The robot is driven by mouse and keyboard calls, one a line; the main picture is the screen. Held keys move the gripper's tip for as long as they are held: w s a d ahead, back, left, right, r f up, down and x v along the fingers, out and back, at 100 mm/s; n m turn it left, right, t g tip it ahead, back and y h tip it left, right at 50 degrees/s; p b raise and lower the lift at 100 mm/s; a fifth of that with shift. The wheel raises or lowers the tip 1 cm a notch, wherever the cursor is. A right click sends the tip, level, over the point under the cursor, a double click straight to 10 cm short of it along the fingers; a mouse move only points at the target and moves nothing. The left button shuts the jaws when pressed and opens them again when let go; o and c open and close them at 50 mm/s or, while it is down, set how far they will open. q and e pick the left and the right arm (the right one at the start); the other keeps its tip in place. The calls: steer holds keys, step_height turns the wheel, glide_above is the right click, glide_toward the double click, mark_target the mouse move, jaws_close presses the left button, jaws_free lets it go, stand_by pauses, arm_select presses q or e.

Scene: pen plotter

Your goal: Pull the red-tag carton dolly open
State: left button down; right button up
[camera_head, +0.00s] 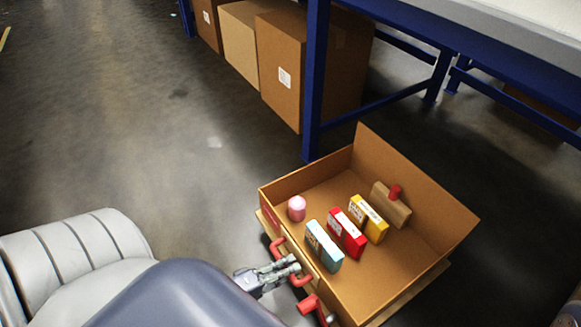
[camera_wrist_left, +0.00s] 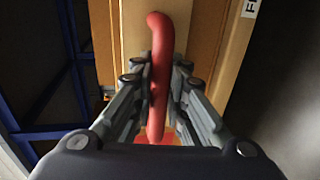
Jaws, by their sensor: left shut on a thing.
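The carton dolly is an open brown cardboard box (camera_head: 400,290) on a low base, out on the floor beside the blue table frame. Red handles are on its near side; one red handle (camera_head: 303,281) shows by my left gripper (camera_head: 292,268). In the left wrist view my left gripper (camera_wrist_left: 162,85) is shut on the red handle (camera_wrist_left: 158,110), its fingers on both sides of the bar. A red tag cannot be made out for certain. My right gripper is not in view.
The carton holds a pink item (camera_head: 297,208), light blue (camera_head: 324,246), red (camera_head: 347,233) and yellow (camera_head: 369,218) boxes, and a brown block (camera_head: 390,204) with a red knob. Closed cartons (camera_head: 290,70) stand behind a blue table leg (camera_head: 314,90). Floor at left is clear.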

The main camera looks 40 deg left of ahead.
arm_select(q)
steer(key=shift+s+f, duration=0.1)
steer(key=c, duration=1.6)
jaws_free()
